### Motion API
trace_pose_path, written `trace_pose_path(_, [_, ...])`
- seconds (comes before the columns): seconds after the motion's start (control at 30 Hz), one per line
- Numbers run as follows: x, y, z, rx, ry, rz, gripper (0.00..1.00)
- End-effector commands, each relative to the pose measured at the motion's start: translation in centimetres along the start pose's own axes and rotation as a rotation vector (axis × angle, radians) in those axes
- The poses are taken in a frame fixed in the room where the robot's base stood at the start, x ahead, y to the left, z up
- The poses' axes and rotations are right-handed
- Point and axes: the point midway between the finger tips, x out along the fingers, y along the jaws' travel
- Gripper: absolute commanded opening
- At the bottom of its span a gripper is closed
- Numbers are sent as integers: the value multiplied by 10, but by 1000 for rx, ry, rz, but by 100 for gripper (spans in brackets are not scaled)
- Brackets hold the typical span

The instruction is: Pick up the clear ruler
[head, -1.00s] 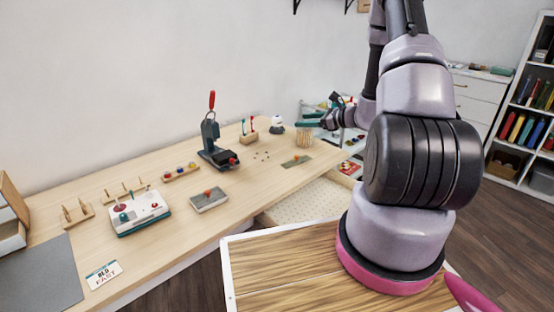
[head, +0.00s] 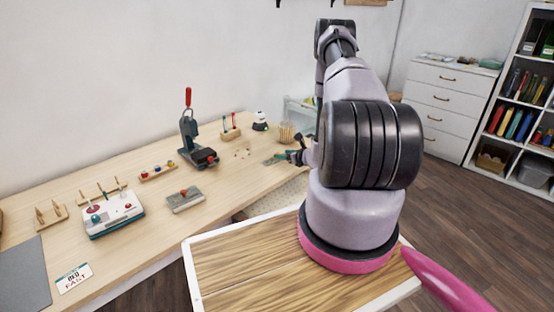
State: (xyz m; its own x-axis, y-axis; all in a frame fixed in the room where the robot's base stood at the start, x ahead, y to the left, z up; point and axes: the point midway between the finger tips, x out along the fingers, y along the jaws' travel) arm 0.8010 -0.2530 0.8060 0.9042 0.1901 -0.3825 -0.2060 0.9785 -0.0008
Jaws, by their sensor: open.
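The clear ruler (head: 270,161) looks like a flat, greenish see-through strip. It lies on the wooden table near its right end, close to the front edge. I cannot tell whether the fingers touch the ruler.
A small rack with red and green tools (head: 230,134), a black press (head: 196,150) and a grey block with a red knob (head: 186,201) stand to the left.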

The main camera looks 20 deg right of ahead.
Motion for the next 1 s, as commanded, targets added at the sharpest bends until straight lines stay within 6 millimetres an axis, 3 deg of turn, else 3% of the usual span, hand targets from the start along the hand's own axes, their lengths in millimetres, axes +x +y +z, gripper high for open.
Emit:
trace_pose_path(0.3, [43, 3, -2, -1, 0, 2, 61])
trace_pose_path(0.6, [50, 3, -2, 0, 0, 1, 61])
trace_pose_path(0.67, [50, 3, -1, 0, 0, 2, 42])
trace_pose_path(0.77, [49, 3, -1, 0, 0, 2, 4])
trace_pose_path(0.8, [49, 3, -1, 0, 0, 2, 0])
trace_pose_path(1.0, [49, 3, -1, 0, 0, 1, 0])
